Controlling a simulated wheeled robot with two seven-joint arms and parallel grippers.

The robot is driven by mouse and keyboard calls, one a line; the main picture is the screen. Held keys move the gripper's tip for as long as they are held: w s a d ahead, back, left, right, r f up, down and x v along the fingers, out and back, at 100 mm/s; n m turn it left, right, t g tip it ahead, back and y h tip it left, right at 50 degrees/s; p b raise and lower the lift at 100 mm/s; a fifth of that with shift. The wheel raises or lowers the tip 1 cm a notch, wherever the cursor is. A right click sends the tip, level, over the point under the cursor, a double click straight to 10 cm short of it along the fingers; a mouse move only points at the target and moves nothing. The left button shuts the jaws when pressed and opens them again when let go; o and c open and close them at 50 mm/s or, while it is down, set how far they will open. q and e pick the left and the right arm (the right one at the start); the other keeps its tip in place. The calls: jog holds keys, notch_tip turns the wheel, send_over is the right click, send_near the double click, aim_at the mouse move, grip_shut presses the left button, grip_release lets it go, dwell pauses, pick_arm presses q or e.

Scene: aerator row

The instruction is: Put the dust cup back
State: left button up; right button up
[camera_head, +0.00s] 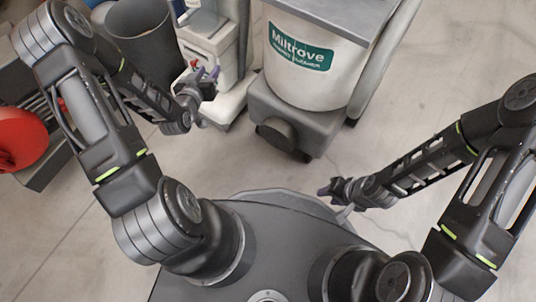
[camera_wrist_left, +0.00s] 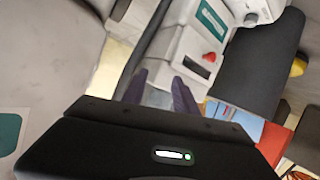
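I cannot pick out the dust cup for sure in either view. A white and grey upright machine (camera_head: 207,48) stands at the top, left of centre; in the left wrist view its white body (camera_wrist_left: 194,52) carries a teal label and a red knob. My left gripper (camera_head: 211,77) is in front of this machine. In the left wrist view its two dark fingers (camera_wrist_left: 160,92) are spread apart with nothing held between them. My right gripper (camera_head: 328,190) is low over the floor near my base, away from the machine; its finger gap is too small to read.
A large cream Miltrove machine (camera_head: 310,85) on a grey wheeled base stands to the right of the upright machine. A dark grey open bin (camera_head: 146,47) stands left of it, partly behind my left arm. A red round object (camera_head: 20,138) lies far left. The middle floor is clear.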

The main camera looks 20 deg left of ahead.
pick_arm(q)
jog(key=s+d+f+g+h, duration=0.2)
jog(key=s+d+f, duration=0.15)
jog(key=d, duration=0.35)
jog(key=s+d+f+g+h, duration=0.1)
jog(key=s+d+f+g, duration=0.15)
jog(key=d+f, duration=0.35)
jog(key=s+d+f+m+g+h, duration=0.1)
jog(key=s+d+f+g, duration=0.3)
jog(key=s+d, duration=0.9)
jog(key=s+g+h, duration=0.1)
jog(key=s+g, duration=0.2)
jog(key=shift+s+d+f+g, duration=0.15)
jog(key=shift+s+d+g, duration=0.1)
jog(key=shift+s+g, duration=0.1)
